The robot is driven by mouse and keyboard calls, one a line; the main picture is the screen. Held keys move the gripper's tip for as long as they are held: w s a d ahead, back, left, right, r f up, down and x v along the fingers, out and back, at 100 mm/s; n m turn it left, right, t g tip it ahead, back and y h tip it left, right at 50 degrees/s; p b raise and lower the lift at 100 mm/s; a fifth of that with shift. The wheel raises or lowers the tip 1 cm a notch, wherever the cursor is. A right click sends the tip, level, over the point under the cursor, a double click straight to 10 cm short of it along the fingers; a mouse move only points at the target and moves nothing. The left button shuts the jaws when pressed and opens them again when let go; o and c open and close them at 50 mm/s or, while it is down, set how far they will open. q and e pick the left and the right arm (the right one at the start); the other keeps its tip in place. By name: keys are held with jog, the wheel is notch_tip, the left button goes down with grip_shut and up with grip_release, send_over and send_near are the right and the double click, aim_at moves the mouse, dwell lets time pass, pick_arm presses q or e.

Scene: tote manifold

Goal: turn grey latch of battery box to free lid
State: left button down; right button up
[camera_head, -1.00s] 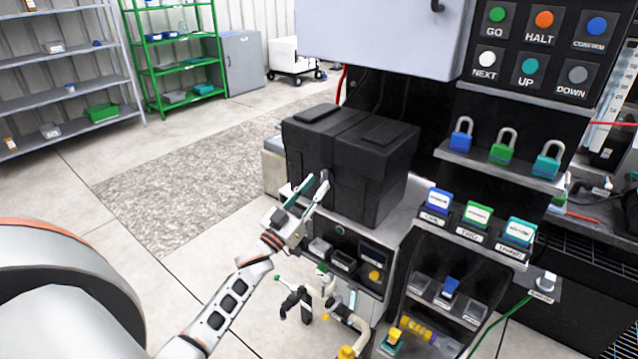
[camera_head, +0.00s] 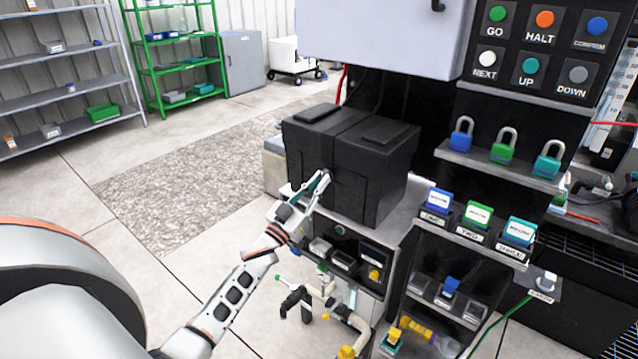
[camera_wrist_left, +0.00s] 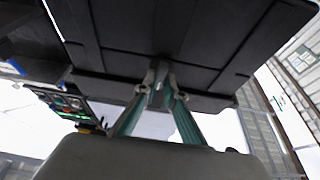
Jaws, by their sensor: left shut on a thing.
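The black battery box (camera_head: 368,178) stands upright on the grey bench, its lid (camera_head: 345,122) on top and closed. My left gripper (camera_head: 326,178) is at the lower front-left face of the box. In the left wrist view the box (camera_wrist_left: 190,35) fills the top, and my left gripper's teal fingers (camera_wrist_left: 162,92) are shut on a small grey piece at its edge, which looks like the latch (camera_wrist_left: 159,84). The fingertips hide most of the latch. My right gripper is not in view.
Right of the box are a shelf of padlocks (camera_head: 502,153) and a row of labelled blocks (camera_head: 478,214). A grey cabinet (camera_head: 385,35) hangs above and behind the box. Hoses and fittings (camera_head: 330,305) hang below the bench.

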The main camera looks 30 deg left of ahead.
pick_arm(q)
jog(key=shift+m, duration=0.3)
jog(key=shift+a+r+m+g+h+p, duration=0.1)
jog(key=shift+m+g+h+p, duration=0.6)
jog(key=shift+m, duration=2.9)
jog(key=shift+a+r+m+g+h+p, duration=0.1)
jog(key=shift+m+g+h, duration=1.3)
jog(key=shift+m, duration=2.2)
jog(key=shift+a+r+m+g+h+p, duration=0.2)
jog(key=shift+m+g+h, duration=0.85)
jog(key=shift+m, duration=2.55)
jog(key=shift+d+f, duration=0.15)
jog(key=shift+f, duration=0.05)
jog(key=c, duration=2.1)
grip_release()
